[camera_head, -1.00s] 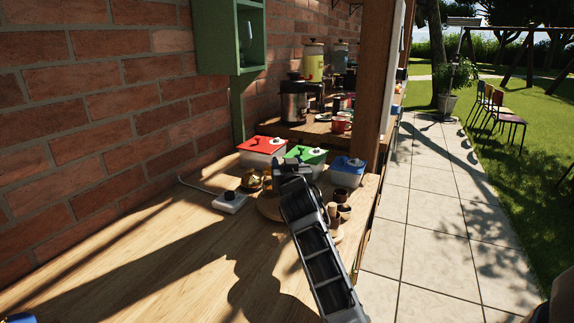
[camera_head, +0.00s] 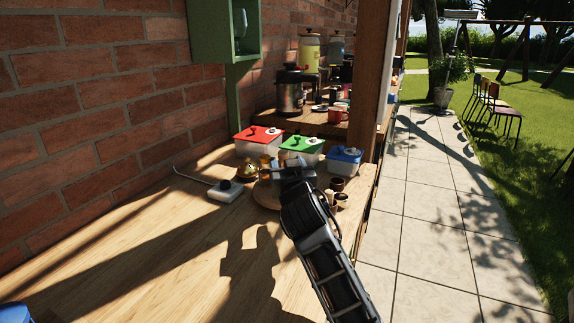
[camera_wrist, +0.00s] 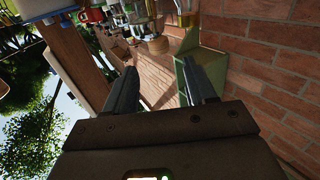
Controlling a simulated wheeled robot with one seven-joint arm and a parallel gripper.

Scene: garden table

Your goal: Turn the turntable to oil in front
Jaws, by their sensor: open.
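The turntable (camera_head: 262,198) is a round wooden disc on the worktop, partly hidden behind my gripper and arm. Small brass-coloured pieces (camera_head: 248,171) stand at its left side. Several small brown cups (camera_head: 338,184) stand at its right. I cannot make out the oil, and it may be hidden behind my arm. My gripper (camera_head: 284,172) is over or just beside the turntable in the head view; contact cannot be told. In the wrist view my gripper's two fingers (camera_wrist: 160,88) are apart with nothing held between them.
Clear boxes with red (camera_head: 258,136), green (camera_head: 302,146) and blue lids (camera_head: 345,155) stand behind. A white socket block (camera_head: 226,191) with a cable lies left. A wooden post (camera_head: 375,80) rises behind right. The worktop's front left (camera_head: 140,250) is mostly clear.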

